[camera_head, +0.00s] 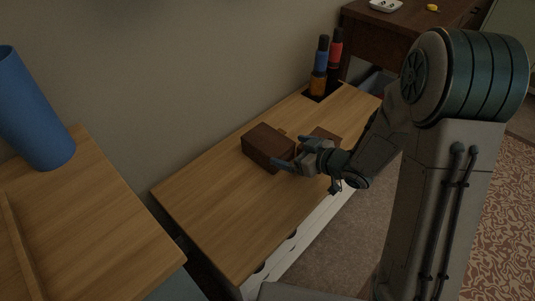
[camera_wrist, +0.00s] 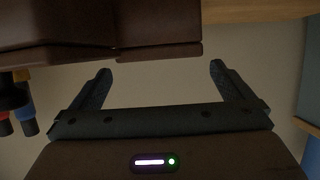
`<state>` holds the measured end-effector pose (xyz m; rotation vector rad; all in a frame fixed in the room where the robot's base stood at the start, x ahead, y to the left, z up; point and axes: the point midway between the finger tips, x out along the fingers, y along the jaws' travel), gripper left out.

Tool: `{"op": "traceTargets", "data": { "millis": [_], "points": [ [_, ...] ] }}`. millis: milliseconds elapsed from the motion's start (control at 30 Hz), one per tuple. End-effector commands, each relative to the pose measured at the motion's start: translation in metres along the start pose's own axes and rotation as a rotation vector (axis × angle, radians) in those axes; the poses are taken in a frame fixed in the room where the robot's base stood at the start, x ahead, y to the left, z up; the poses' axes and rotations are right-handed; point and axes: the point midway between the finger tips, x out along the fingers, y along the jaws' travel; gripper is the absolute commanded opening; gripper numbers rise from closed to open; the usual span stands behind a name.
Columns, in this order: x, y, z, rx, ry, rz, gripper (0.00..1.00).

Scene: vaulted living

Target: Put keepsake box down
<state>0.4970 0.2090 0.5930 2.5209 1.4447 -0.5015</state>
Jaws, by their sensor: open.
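The keepsake box appears to be the dark brown box (camera_head: 267,147) resting on the light wooden bench (camera_head: 215,205) near the wall in the head view. My gripper (camera_head: 283,153) is at its right side, with the fingers spread and close to the box. In the wrist view, a dark brown box (camera_wrist: 100,28) fills the upper left, beyond the fingertips. The open gripper (camera_wrist: 160,72) has nothing between its fingers there. Whether a finger touches the box, I cannot tell.
A smaller brown object (camera_head: 326,134) lies behind my gripper, partly hidden. Several coloured cylinders (camera_head: 320,75) stand at the bench's far end. A blue cylinder (camera_head: 36,110) stands on a wooden surface at left. The near part of the bench is clear.

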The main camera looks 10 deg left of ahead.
Motion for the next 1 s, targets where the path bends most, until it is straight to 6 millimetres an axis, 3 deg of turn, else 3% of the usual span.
{"op": "traceTargets", "data": {
  "millis": [167,500,767,1000],
  "points": [
    [0.012,0.0,0.002,0.0,-0.001,0.0,1.0],
    [0.056,0.0,0.002,-0.001,0.0,0.001,1.0],
    [0.058,0.0,0.0,0.001,-0.001,0.003,1.0],
    [0.058,0.0,0.0,0.001,0.0,0.002,0.36]
  ]
}}
